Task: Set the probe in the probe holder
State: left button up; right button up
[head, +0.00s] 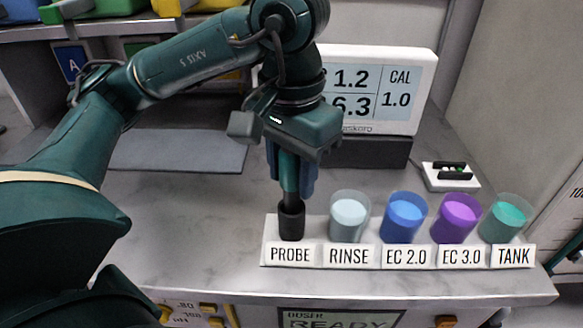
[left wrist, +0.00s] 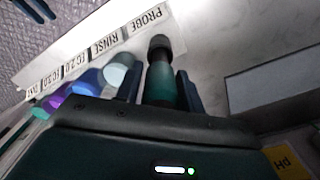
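The probe (head: 290,172) is a teal cylinder standing upright. Its lower end meets the black cup-like probe holder (head: 291,222) behind the PROBE label. How deep it sits inside is hidden. My left gripper (head: 292,180) comes down from above, with blue fingers on both sides of the probe, and appears shut on it. In the left wrist view the probe (left wrist: 160,85) runs between the two fingers of the left gripper (left wrist: 160,80), in line with the dark holder (left wrist: 159,42). My right gripper is not in view.
Right of the holder stand the RINSE cup (head: 349,217), blue EC 2.0 cup (head: 403,219), purple EC 3.0 cup (head: 456,219) and green TANK cup (head: 504,220). A display (head: 377,90) stands behind. A grey mat (head: 180,152) lies left. The counter's front left is clear.

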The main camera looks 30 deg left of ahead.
pick_arm(q)
jog(key=o, duration=0.4)
jog(key=shift+c, duration=0.2)
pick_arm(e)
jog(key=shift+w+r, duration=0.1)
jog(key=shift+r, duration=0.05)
pick_arm(q)
notch_tip(320, 180, up, 4)
jog(key=shift+f+p, duration=0.2)
jog(key=shift+p, duration=0.3)
notch_tip(320, 180, up, 8)
jog(key=p, duration=0.2)
jog(key=shift+r+p, duration=0.2)
jog(key=shift+p, duration=0.2)
jog(key=shift+r, duration=0.6)
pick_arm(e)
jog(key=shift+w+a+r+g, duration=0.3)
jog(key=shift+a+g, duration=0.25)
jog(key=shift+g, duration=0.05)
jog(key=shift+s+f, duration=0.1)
